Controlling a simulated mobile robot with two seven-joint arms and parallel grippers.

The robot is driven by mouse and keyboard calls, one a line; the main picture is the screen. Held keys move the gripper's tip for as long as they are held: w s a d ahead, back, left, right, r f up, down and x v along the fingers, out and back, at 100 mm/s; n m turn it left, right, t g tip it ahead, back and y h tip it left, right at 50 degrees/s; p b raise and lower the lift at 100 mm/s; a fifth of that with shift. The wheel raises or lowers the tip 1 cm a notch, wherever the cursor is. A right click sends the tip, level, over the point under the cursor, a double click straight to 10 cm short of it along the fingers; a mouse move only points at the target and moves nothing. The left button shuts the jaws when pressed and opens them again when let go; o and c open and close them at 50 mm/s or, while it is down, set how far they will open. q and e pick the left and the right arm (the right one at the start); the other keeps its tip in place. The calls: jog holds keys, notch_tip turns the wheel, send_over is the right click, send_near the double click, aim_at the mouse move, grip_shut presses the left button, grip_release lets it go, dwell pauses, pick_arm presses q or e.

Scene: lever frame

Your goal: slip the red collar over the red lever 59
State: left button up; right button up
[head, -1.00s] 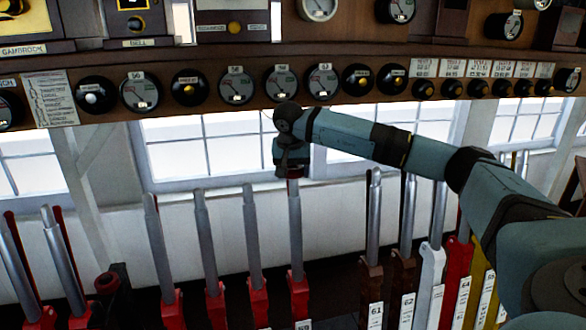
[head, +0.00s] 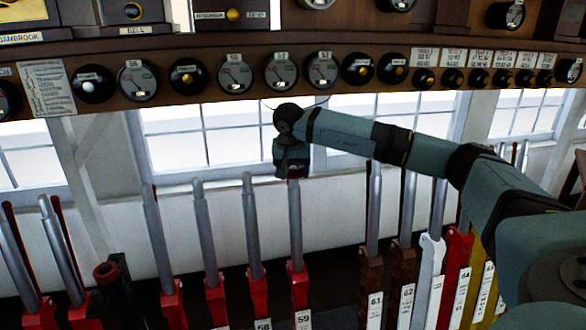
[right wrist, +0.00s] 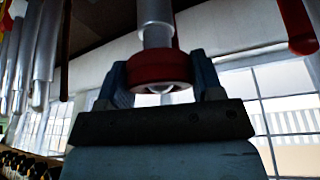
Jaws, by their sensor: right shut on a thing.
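The red lever 59 (head: 298,283) stands upright near the middle of the head view, with a bare metal handle and a white number plate low down. My right gripper (head: 291,168) is right above the handle's top. It is shut on the red collar (right wrist: 150,68), which sits between its two fingers in the right wrist view. In that view the metal handle (right wrist: 155,15) runs into the collar, and a shiny rounded end shows inside its opening, so the collar appears to be around the handle's tip. In the head view the collar is mostly hidden. My left gripper is not in view.
Other red levers (head: 207,240) stand close on the left, brown levers (head: 370,280) on the right. A dark post with a red round top (head: 106,272) stands at left. A shelf with several dials (head: 280,72) runs above; windows are behind.

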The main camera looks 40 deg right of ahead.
jog(key=shift+s+f, duration=0.1)
jog(key=shift+f, duration=0.55)
jog(key=shift+a+b, duration=0.1)
jog(key=shift+b, duration=0.2)
jog(key=o, duration=1.1)
